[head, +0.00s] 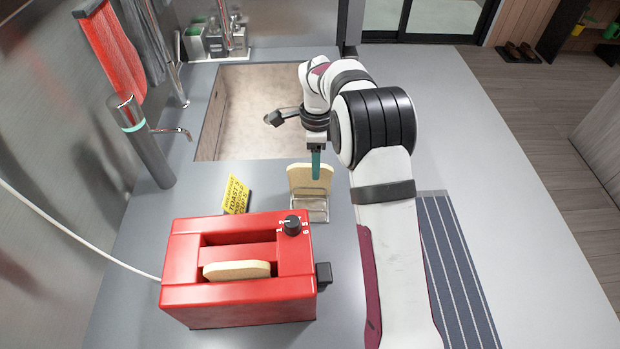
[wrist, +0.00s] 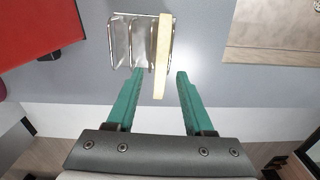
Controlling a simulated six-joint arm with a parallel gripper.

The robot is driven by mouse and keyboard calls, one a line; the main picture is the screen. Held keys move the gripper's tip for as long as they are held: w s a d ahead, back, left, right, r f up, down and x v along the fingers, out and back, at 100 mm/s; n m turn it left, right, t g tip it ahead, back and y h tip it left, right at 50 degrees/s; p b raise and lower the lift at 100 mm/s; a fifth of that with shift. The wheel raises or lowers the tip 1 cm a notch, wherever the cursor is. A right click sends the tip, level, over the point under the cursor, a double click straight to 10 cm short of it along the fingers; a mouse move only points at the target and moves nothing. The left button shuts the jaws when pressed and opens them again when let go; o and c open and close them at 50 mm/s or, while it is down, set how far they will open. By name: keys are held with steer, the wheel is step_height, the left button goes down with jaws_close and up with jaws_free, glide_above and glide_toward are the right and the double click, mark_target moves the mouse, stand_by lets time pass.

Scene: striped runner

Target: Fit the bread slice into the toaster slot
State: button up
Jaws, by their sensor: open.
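A bread slice (head: 310,180) stands upright in a wire rack (head: 318,213) on the counter. In the wrist view the slice (wrist: 163,52) shows edge-on in the right end of the rack (wrist: 121,45). My gripper (head: 316,175) is at the slice in the head view. In the wrist view its green fingers (wrist: 160,73) are open, one on each side of the slice's near end; contact is not clear. The red toaster (head: 185,270) has two slots. A second slice (head: 237,270) sits in the front slot, and the back slot (head: 238,238) looks empty.
A yellow sign (head: 236,195) stands behind the toaster, whose black lever (head: 323,272) sticks out on its right side. A sink (head: 250,105) with a tap (head: 150,140) lies beyond. A striped runner (head: 455,270) lies right of my arm.

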steer(key=shift+f, duration=0.4)
jaws_close()
stand_by(1.1)
